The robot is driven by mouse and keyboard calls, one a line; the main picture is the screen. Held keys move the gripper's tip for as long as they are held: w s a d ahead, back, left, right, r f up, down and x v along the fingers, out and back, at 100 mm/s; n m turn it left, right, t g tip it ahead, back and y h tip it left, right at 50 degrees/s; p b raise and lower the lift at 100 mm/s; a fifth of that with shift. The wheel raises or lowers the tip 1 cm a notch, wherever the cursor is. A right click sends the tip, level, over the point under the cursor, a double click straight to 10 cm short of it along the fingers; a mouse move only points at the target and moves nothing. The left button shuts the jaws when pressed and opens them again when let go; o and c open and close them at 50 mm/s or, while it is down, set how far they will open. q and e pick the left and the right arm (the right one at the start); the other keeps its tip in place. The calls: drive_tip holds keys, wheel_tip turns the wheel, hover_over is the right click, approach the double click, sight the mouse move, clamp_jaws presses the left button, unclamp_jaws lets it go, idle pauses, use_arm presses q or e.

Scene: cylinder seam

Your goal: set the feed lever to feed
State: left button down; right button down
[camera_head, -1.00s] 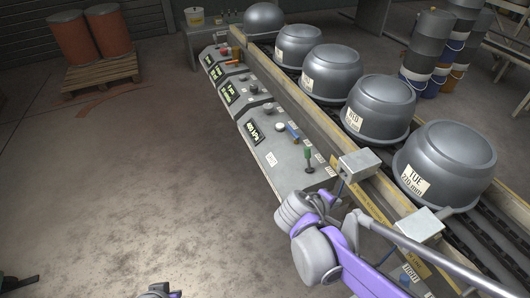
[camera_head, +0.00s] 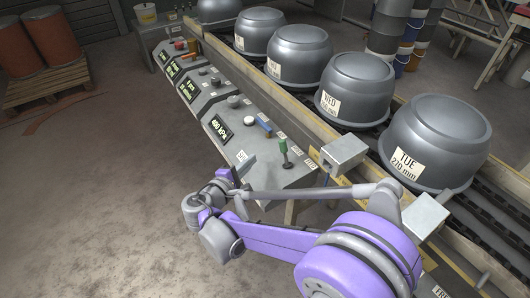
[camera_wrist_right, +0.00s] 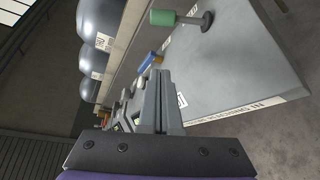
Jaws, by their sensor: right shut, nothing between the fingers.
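The feed lever appears to be the green-handled lever (camera_head: 283,146) near the close end of the grey control console (camera_head: 268,178). In the head view it stands nearly upright with its handle up. In the right wrist view its green handle (camera_wrist_right: 162,18) shows at the top, on a short rod from a round base. My right gripper (camera_head: 228,179) is beside the console's near left edge, left of the lever and apart from it. In the right wrist view its fingers (camera_wrist_right: 160,76) are shut and empty. My left gripper is out of view.
A blue-handled lever (camera_head: 264,127) and a round knob (camera_head: 233,102) sit farther along the console. A grey box (camera_head: 345,151) stands right of the green lever. Large grey pots (camera_head: 437,142) line the conveyor behind.

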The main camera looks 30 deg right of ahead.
sight(266, 155)
drive_tip(key=b+x, duration=0.1)
drive_tip(key=x, duration=0.9)
drive_tip(key=shift+s+f+b, duration=0.1)
drive_tip(key=shift+b, duration=0.3)
drive_tip(key=s, duration=0.1)
drive_tip(key=s+r, duration=0.1)
drive_tip(key=s, duration=0.1)
drive_tip(key=shift+d+r, duration=0.3)
drive_tip(key=shift+d, duration=0.05)
drive_tip(key=shift+s+d+r, duration=0.1)
drive_tip(key=shift+s+r, duration=0.05)
drive_tip(key=shift+s, duration=0.1)
drive_tip(key=shift+s+r+m+t+h, duration=0.3)
drive_tip(key=shift+s+m+t, duration=0.15)
drive_tip(key=shift+m, duration=0.25)
drive_tip(key=shift+s+r+m, duration=0.1)
drive_tip(key=shift+s+m, duration=0.15)
drive_tip(key=shift+m, duration=0.05)
drive_tip(key=shift+s+r+m+t+h, duration=0.15)
drive_tip(key=shift+s+m+t+h, duration=0.25)
drive_tip(key=shift+m, duration=0.3)
drive_tip(key=s+m+h, duration=0.1)
drive_tip(key=m, duration=0.1)
drive_tip(key=s+m+h+b, duration=0.1)
drive_tip(key=m, duration=0.1)
drive_tip(key=shift+s+d+t, duration=0.2)
drive_tip(key=shift+s+t, duration=0.15)
drive_tip(key=shift+s, duration=0.45)
